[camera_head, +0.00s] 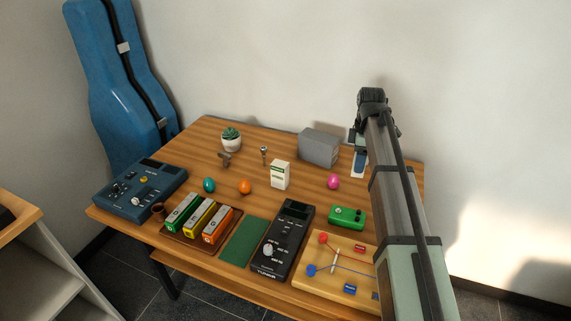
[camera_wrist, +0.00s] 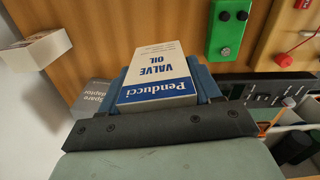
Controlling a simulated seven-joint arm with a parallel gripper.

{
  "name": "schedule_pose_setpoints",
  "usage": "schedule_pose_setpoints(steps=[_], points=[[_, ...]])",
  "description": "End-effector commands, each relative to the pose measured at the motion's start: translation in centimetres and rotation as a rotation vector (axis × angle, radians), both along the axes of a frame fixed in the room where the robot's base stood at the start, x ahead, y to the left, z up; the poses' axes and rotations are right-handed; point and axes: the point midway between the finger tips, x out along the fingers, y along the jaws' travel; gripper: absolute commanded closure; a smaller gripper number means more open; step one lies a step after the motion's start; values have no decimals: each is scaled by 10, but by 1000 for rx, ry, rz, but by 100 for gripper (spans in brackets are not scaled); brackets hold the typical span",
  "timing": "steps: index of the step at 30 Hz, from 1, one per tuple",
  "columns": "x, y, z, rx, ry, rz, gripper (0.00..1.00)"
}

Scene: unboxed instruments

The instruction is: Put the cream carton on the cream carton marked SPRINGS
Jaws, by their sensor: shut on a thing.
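My gripper (camera_wrist: 158,85) is shut on a cream carton (camera_wrist: 155,62) with a blue band, printed Penducci VALVE OIL. Its print is upside down in the wrist view. In the head view my gripper (camera_head: 360,161) is at the right of the table, with the pale carton partly hidden by a blue finger. Another cream carton (camera_head: 280,175) with a green label stands upright mid-table. The wrist view shows a further cream box (camera_wrist: 38,50) at upper left, its print unreadable. I cannot read SPRINGS on any carton.
A green pedal (camera_head: 347,217) and a wooden board (camera_head: 310,283) lie in front. A lettered grey thing (camera_wrist: 92,98) shows beside the gripper. My arm hides the table's right side.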

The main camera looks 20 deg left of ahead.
Motion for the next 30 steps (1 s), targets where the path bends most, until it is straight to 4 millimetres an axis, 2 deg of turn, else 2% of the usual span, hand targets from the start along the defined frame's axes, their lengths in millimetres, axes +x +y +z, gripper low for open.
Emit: schedule_pose_setpoints(steps=[1,12,18,23,26,30], points=[[-5,21,5,0,-1,28,69],[-37,157,43,0,-1,204,69],[-50,217,66,0,-1,260,69],[-49,253,88,0,-1,223,69],[-40,257,95,0,0,135,69],[-39,258,96,0,0,17,69]])
